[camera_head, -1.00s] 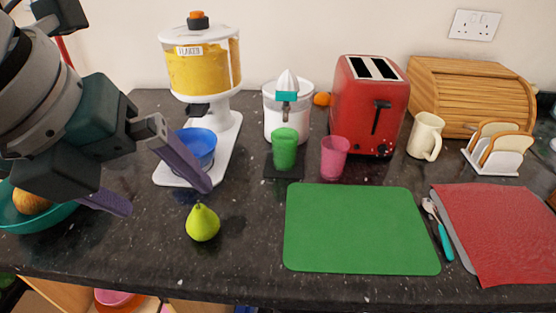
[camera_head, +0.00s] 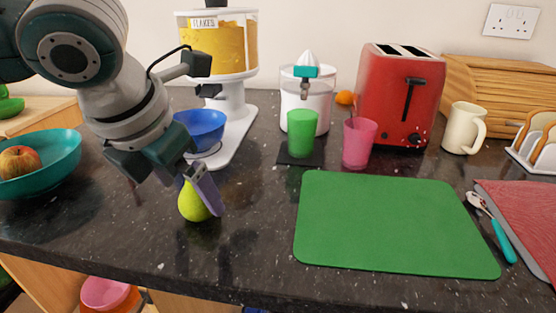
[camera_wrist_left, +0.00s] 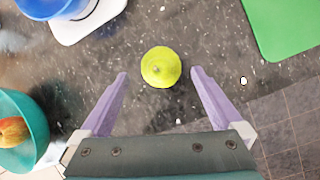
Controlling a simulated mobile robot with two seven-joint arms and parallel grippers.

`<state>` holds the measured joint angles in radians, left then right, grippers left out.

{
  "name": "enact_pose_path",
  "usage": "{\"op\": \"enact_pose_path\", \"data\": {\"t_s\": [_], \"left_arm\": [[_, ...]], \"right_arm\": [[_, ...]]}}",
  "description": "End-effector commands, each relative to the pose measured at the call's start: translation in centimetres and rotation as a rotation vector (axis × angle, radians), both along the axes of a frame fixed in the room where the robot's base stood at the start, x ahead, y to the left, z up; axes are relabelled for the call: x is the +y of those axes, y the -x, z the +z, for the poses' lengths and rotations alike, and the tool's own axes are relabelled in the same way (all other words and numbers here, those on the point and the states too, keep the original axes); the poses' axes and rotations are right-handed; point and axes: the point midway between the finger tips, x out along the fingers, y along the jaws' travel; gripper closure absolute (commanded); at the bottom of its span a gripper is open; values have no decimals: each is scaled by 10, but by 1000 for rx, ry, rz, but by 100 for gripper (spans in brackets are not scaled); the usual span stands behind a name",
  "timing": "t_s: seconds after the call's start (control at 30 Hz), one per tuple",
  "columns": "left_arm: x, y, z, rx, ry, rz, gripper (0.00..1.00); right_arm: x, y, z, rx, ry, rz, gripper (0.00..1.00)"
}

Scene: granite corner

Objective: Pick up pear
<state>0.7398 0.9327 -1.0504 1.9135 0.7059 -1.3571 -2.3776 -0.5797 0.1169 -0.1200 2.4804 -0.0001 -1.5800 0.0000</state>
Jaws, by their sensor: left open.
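The yellow-green pear (camera_head: 192,206) stands upright on the dark counter in the head view, partly hidden behind a finger of my left gripper (camera_head: 200,194). In the left wrist view the pear (camera_wrist_left: 161,67) is seen from above. It lies just ahead of and between the two purple fingertips of my left gripper (camera_wrist_left: 158,74). The fingers are wide apart, with a gap on each side of the pear. The left gripper is open and empty. My right gripper is in neither view.
A green mat (camera_head: 390,222) lies right of the pear. A blue bowl (camera_head: 203,125) sits on the white dispenser's base behind it. A teal bowl (camera_head: 62,170) with an apple (camera_head: 20,161) stands at left. The counter's front edge is near the pear.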

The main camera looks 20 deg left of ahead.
Motion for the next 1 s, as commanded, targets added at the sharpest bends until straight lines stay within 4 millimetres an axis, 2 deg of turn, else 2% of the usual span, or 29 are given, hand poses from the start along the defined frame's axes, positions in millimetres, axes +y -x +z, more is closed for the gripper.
{"op": "enact_pose_path", "data": {"t_s": [0.03,0.17,0.43,1.0], "left_arm": [[-1,-3,-11,2,0,0,0],[1,-9,-24,1,0,0,0],[1,-11,-26,-1,-2,-2,0],[1,-11,-26,-1,0,-1,63]], "right_arm": [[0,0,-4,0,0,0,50],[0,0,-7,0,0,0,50],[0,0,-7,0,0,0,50],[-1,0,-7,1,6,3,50]]}}
